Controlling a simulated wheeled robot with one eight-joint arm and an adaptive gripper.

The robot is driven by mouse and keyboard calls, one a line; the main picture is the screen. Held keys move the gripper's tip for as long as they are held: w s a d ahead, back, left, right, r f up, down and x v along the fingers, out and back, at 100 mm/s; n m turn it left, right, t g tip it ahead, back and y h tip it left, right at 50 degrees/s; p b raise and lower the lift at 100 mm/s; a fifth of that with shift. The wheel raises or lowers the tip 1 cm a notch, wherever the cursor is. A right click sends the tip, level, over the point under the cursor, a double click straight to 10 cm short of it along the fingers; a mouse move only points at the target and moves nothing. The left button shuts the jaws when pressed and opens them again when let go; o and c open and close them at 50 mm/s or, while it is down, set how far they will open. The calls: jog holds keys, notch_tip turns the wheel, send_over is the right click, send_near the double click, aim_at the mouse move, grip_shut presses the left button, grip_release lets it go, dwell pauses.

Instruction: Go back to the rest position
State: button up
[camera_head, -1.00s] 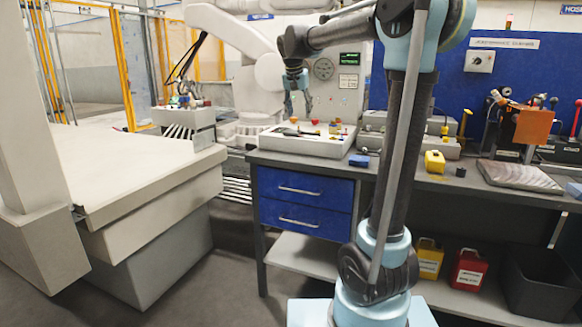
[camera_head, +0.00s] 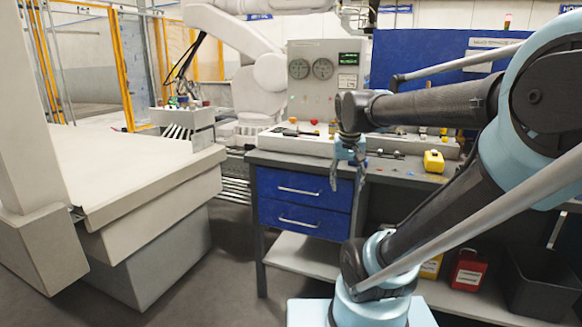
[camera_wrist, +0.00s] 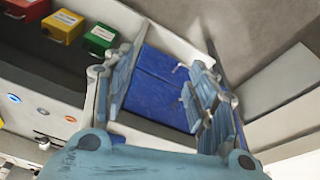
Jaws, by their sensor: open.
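My gripper (camera_head: 347,172) hangs in front of the workbench's front edge in the head view, near the right side of the blue drawers (camera_head: 304,203). Its fingers point downward and are apart, with nothing between them. In the wrist view my gripper (camera_wrist: 165,95) shows two spread light-blue fingers, with the blue drawer fronts (camera_wrist: 160,78) beyond them. My arm reaches from the lower right across the bench and hides part of it.
The workbench (camera_head: 400,172) carries a yellow block (camera_head: 433,161) and a tray of small parts (camera_head: 290,143). A large pale table (camera_head: 120,170) is at the left, with open floor between.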

jog(key=s+d+f+n, duration=0.1)
jog(key=s+f, duration=1.1)
jog(key=f, duration=0.1)
jog(key=shift+d+f+y, duration=0.15)
jog(key=shift+d+y, duration=0.15)
jog(key=shift+d, duration=0.1)
jog(key=shift+w+f, duration=0.2)
jog(key=shift+w, duration=0.3)
dwell(0.4)
jog(key=c, duration=0.4)
jog(key=shift+a, duration=0.1)
jog(key=shift+c, duration=0.2)
